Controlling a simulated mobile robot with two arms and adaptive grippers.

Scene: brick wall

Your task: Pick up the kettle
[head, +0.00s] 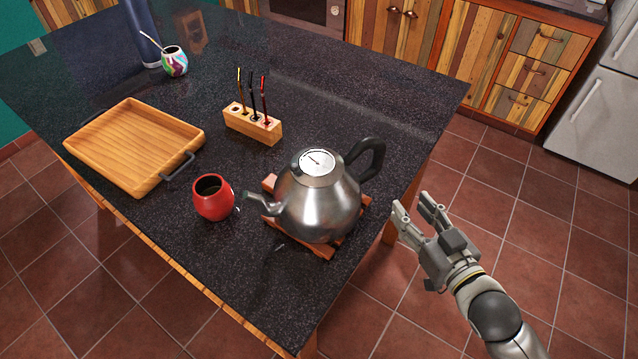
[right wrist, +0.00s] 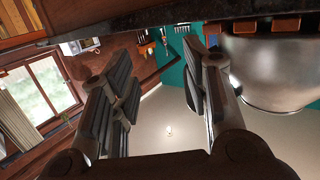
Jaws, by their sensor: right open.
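A silver metal kettle (head: 318,197) with a black handle (head: 370,158) stands upright on a wooden trivet (head: 312,246) near the counter's right edge. Its handle points to the upper right and its spout to the left. My right gripper (head: 416,207) is open and empty. It is off the counter's edge, to the right of the kettle and apart from it in the head view. In the right wrist view the open fingers (right wrist: 160,85) hold nothing, and part of the kettle (right wrist: 275,65) shows at the upper right. My left gripper is not in view.
A red cup (head: 213,198) stands left of the spout. A wooden tray (head: 130,150), a wooden holder with thin sticks (head: 253,125) and a colourful cup (head: 175,62) stand farther left on the dark counter (head: 330,100). Open floor lies to the right.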

